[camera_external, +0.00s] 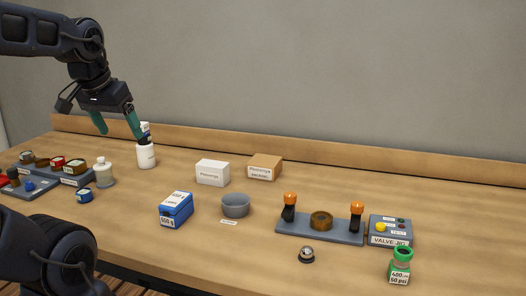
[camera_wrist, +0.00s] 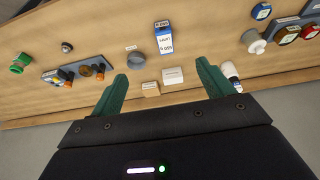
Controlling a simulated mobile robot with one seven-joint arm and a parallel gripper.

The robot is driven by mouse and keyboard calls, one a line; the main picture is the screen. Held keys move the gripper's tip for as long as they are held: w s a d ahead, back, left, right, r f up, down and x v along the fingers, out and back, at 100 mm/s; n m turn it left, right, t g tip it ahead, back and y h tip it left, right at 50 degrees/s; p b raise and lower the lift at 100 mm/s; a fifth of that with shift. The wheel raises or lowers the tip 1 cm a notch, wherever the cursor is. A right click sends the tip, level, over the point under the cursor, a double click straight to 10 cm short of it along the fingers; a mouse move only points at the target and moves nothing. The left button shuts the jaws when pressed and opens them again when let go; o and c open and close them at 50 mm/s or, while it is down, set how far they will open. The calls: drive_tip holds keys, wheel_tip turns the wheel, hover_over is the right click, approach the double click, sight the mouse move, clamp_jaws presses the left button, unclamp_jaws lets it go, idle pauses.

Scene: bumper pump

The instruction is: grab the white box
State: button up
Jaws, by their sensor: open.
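My gripper (camera_external: 118,122) is open and empty, raised above the table at the left, near a white bottle (camera_external: 146,155). It is to the left of the white box and apart from it. In the wrist view, the white box (camera_wrist: 173,76) shows beyond and between the green fingers of my gripper (camera_wrist: 165,82). The brown box (camera_wrist: 151,89) is beside it there.
A blue box (camera_external: 176,210) and a grey bowl (camera_external: 235,205) stand in front of the white box. A valve jig (camera_external: 390,231) and a fixture with orange-topped posts (camera_external: 320,225) are at the right. Jars and trays crowd the left. A wooden ledge (camera_external: 330,155) runs behind.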

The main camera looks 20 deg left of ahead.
drive_tip(key=shift+w, duration=0.1)
drive_tip(key=n+g+h, duration=0.4)
drive_tip(key=n+g, duration=0.1)
drive_tip(key=n, duration=1.3)
hover_over(213, 171)
drive_tip(key=w+a, duration=0.3)
drive_tip(key=a, duration=0.3)
drive_tip(key=f, duration=2.1)
drive_tip(key=shift+s+d+f, duration=0.1)
drive_tip(key=shift+d+f, duration=0.15)
drive_tip(key=shift+f, duration=0.05)
drive_tip(key=shift+f+h, duration=0.3)
drive_tip(key=shift+f, duration=0.1)
drive_tip(key=shift+x, duration=5.15)
drive_tip(key=shift+w, duration=0.25)
drive_tip(key=c, duration=1.2)
drive_tip(key=shift+o, duration=0.2)
